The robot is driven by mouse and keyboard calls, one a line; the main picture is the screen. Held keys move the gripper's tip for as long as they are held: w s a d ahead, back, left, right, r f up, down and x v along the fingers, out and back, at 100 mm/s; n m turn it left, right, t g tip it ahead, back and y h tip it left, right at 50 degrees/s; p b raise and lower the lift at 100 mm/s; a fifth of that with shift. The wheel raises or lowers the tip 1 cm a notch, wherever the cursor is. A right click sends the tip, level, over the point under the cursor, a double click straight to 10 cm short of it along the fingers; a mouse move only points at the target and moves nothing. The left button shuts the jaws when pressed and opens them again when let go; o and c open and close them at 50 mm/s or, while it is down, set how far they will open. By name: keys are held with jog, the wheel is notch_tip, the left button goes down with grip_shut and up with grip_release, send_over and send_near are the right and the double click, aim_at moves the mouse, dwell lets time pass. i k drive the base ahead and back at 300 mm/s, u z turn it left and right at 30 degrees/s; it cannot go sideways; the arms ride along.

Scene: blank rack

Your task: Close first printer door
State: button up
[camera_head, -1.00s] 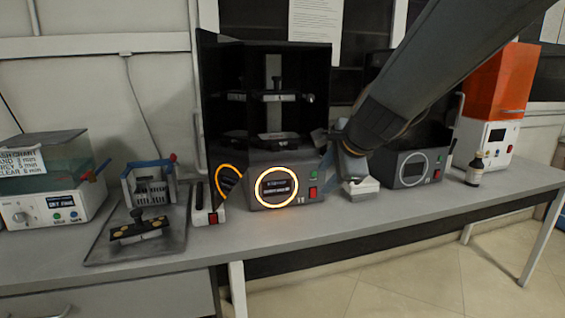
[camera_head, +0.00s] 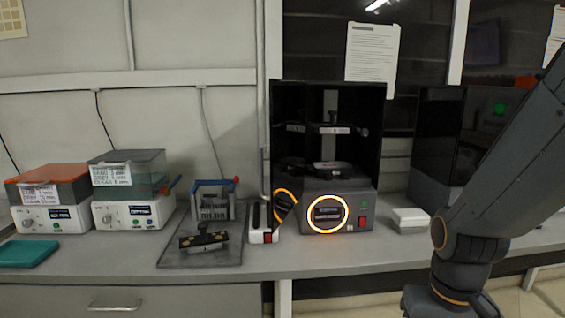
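The first printer (camera_head: 325,208) stands on the bench right of centre, with a glowing orange ring on its front. Its upper chamber is open at the front, so the build plate (camera_head: 332,128) and the tray below show. Its dark, shiny door (camera_head: 283,180) is swung out at the left side and reflects the orange ring.
A small white box (camera_head: 410,219) sits right of the printer. A second dark printer (camera_head: 437,140) is partly hidden by my arm. A grey tray (camera_head: 180,257), a rack (camera_head: 212,202), a white device (camera_head: 262,222) and two washing units (camera_head: 132,214) stand left.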

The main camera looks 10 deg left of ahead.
aim_at(287, 97)
jog(key=u, duration=0.5)
jog(key=k, duration=1.15)
jog(key=u, duration=1.15)
jog(key=i, duration=1.4)
jog(key=z, duration=0.85)
jog(key=i, duration=0.75)
jog(key=z, duration=0.85)
